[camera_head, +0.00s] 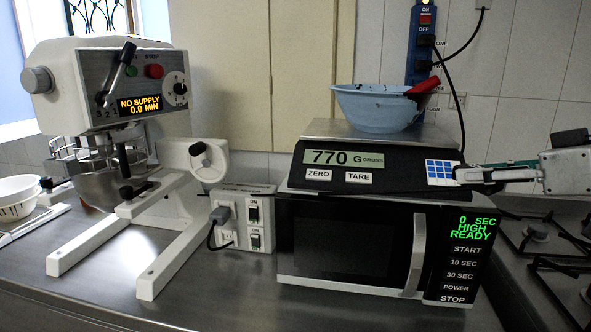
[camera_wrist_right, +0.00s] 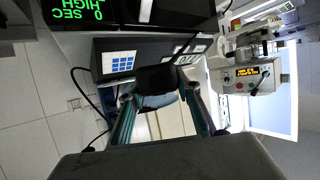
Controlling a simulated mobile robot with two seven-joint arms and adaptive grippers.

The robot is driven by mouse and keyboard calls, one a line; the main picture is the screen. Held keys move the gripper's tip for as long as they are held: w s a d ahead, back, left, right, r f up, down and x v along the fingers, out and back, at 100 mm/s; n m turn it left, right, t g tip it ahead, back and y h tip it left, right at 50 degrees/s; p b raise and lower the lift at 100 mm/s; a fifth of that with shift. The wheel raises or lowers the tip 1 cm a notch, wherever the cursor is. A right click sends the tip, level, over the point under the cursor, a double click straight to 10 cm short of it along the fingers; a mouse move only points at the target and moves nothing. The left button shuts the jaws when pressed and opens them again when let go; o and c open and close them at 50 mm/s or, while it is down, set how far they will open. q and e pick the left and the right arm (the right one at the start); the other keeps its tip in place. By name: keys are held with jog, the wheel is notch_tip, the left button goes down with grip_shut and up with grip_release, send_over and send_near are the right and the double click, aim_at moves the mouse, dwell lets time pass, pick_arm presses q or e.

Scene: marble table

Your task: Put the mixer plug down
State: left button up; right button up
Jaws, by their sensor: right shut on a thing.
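My right gripper (camera_head: 468,174) comes in from the right, beside the keypad end of the scale. In the right wrist view its two green-sided fingers (camera_wrist_right: 158,90) are shut on a dark, blocky plug (camera_wrist_right: 157,77). In the head view the plug is small and dark against the gripper, so its outline is hard to tell. The plug is held in the air, apart from any socket. The white mixer (camera_head: 115,90) stands at the left, and its display reads NO SUPPLY. My left gripper is out of view.
A scale (camera_head: 385,181) reading 770 G sits on a microwave (camera_head: 345,240) and carries a blue bowl (camera_head: 375,108). A switched socket box (camera_head: 245,222) stands between mixer and microwave. A blue power strip (camera_head: 423,50) hangs on the wall. A stove (camera_head: 545,235) is at right. The front metal counter (camera_head: 220,300) is clear.

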jog(key=s+a+r+n+g+y, duration=0.2)
jog(key=a+n, duration=0.1)
jog(key=a, duration=0.6)
jog(key=s+a+r+n+g+y, duration=0.2)
jog(key=a, duration=0.7)
jog(key=s+a+r+n+g+y, duration=0.1)
jog(key=s+a+n+g+y, duration=0.15)
jog(key=a, duration=0.75)
jog(key=w+d+f+m+t+h, duration=0.2)
jog(key=w+d+f+m+t, duration=0.1)
jog(key=f, duration=0.5)
jog(key=w+d+f+m+t+h, duration=0.2)
jog(key=w+f+m+h, duration=0.1)
jog(key=f, duration=0.5)
jog(key=w+d+f+m+t+h, duration=0.1)
jog(key=d+f+m+h, duration=0.2)
jog(key=d, duration=0.5)
jog(key=w+d+f+m+t+h, duration=0.15)
jog(key=d+m+h, duration=0.3)
jog(key=d, duration=0.45)
jog(key=shift+n+y, duration=0.3)
jog(key=shift+n, duration=0.3)
jog(key=a, duration=0.3)
jog(key=a+r, duration=0.1)
jog(key=shift+s+a, duration=0.2)
jog(key=shift+s, duration=0.15)
jog(key=shift+d+f, duration=0.1)
jog(key=shift+f, duration=0.05)
